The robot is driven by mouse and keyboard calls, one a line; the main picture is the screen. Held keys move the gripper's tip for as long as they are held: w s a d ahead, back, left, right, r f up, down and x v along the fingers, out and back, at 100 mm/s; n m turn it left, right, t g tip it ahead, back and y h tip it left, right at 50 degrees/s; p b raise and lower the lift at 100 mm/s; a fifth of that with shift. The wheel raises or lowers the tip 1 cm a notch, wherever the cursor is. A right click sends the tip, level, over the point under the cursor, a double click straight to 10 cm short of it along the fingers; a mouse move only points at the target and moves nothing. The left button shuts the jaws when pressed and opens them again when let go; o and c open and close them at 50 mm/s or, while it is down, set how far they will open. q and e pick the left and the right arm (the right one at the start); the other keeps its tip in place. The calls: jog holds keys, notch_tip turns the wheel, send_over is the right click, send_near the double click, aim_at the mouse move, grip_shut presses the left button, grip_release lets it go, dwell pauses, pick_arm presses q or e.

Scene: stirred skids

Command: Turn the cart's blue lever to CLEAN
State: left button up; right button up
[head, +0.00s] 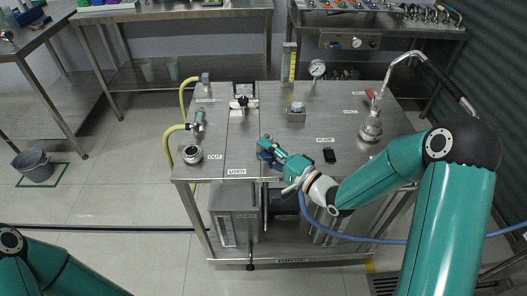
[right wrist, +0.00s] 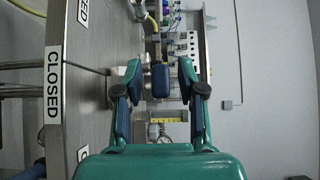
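The steel cart (head: 340,165) stands in the middle of the head view with labels on its top. My right gripper (head: 266,148) is over its front middle, right of a label (head: 237,171) too small to read surely. In the right wrist view my right gripper (right wrist: 160,72) is open, its two fingers spread. A blue block-like grip (right wrist: 160,82), apparently the lever's, shows between the fingers with a gap on each side. The lever's base and pointing are hidden or unclear. No label reading CLEAN can be made out. Only my left arm shows, at the lower left; its gripper is out of view.
A CLOSED label (right wrist: 53,85) shows in the right wrist view. The cart top also bears a round port (head: 192,154), a gauge (head: 317,69), a red-handled valve (head: 371,108) and a black object (head: 329,155). A grey bucket (head: 33,164) stands on the floor at left.

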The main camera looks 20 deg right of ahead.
jog(key=shift+c, duration=0.3)
grip_shut()
jog(key=shift+s+a+f, duration=0.1)
jog(key=shift+a, duration=0.1)
jog(key=shift+d, duration=0.1)
